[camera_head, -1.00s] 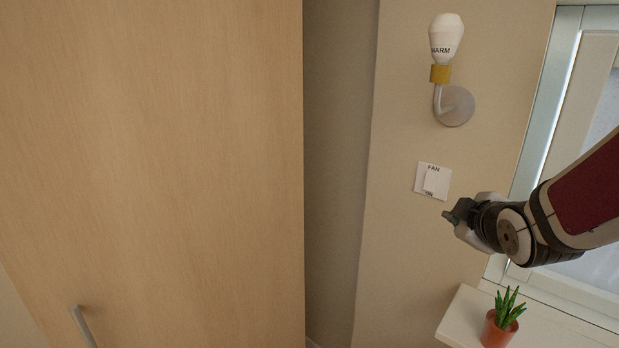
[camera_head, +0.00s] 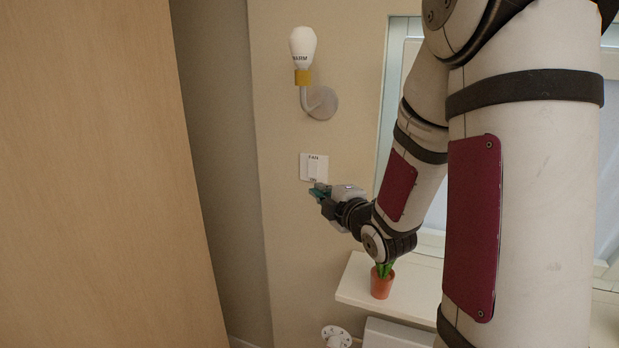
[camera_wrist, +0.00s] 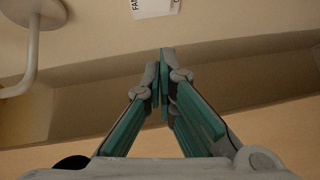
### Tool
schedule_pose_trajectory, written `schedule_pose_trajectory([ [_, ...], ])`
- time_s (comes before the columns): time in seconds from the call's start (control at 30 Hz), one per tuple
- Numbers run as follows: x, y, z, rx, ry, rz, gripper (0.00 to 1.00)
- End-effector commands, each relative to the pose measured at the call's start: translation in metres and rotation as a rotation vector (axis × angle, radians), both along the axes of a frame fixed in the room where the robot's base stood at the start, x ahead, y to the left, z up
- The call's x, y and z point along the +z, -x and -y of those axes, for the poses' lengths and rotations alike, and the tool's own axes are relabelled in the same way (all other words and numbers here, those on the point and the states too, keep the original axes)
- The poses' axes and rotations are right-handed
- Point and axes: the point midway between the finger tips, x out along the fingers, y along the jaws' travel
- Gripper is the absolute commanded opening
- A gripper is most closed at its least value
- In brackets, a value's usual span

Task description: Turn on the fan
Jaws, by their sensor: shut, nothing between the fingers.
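The fan switch (camera_head: 314,167) is a white wall plate marked FAN, with a rocker and a small label at its lower edge. My gripper (camera_head: 318,190) is at the plate's lower edge in the head view, and its tip covers part of that edge. I cannot tell whether it touches. In the wrist view the plate (camera_wrist: 156,8) shows at the top, cut off by the frame. The fingertips (camera_wrist: 160,60) are closed together with nothing between them, pointing toward the plate.
A wall lamp (camera_head: 303,50) marked WARM is above the switch. A shelf (camera_head: 352,283) with a potted plant (camera_head: 382,282) is below my gripper. A wooden cabinet (camera_head: 90,180) stands at left. A white round object (camera_head: 336,336) shows at the bottom edge.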

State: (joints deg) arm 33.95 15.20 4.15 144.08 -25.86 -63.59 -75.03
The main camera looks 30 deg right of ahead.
Motion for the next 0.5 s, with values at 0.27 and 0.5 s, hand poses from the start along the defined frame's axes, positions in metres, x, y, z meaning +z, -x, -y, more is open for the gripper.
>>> schedule_pose_trajectory([
  [0.27,-0.002,-0.011,0.001,0.002,-0.001,0.003,0.0],
  [0.5,-0.003,-0.022,0.002,0.003,-0.001,0.005,0.0],
])
